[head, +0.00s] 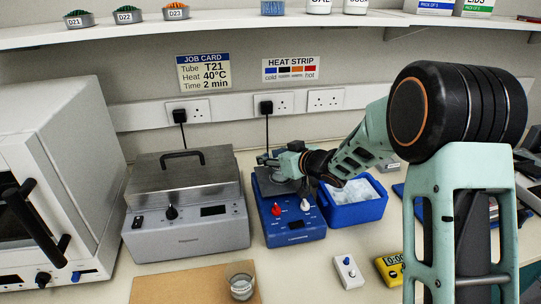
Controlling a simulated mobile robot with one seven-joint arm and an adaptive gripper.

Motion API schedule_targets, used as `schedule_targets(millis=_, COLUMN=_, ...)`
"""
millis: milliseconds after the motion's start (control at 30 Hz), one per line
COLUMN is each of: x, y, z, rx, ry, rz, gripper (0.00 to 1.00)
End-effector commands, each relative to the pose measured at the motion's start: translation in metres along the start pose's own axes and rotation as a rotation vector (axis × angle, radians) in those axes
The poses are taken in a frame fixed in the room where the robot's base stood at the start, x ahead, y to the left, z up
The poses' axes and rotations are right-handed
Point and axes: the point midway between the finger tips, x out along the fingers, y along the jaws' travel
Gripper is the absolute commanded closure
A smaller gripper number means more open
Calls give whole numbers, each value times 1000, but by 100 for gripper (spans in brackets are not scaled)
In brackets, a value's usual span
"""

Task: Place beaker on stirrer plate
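A clear glass beaker (241,286) stands upright on a tan board (165,287) at the front edge of the picture; it seems to hold a little clear content. My gripper (271,164) is over the stirrer's grey top, well behind and apart from the beaker. The gripper is small and seen from the side, so its finger opening is unclear. It partly hides the top of the stirrer.
A grey lidded bath (186,225) stands left of the stirrer, and a white oven (60,160) is at far left. A blue ice box (355,211) is close on the right. A white switch box (348,271) and yellow timer (389,270) lie in front. A shelf (220,30) runs above.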

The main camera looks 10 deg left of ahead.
Motion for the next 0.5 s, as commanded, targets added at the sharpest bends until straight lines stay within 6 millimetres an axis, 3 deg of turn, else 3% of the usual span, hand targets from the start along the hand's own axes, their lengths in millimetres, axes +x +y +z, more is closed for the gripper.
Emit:
schedule_targets(millis=33, x=0, y=0, z=0, rx=0, ry=0, rz=0, gripper=59)
schedule_targets(millis=200, x=0, y=0, z=0, rx=0, ry=0, rz=0, gripper=40)
schedule_targets(millis=500, x=-1, y=0, z=-2, rx=-1, ry=0, rz=0, gripper=40)
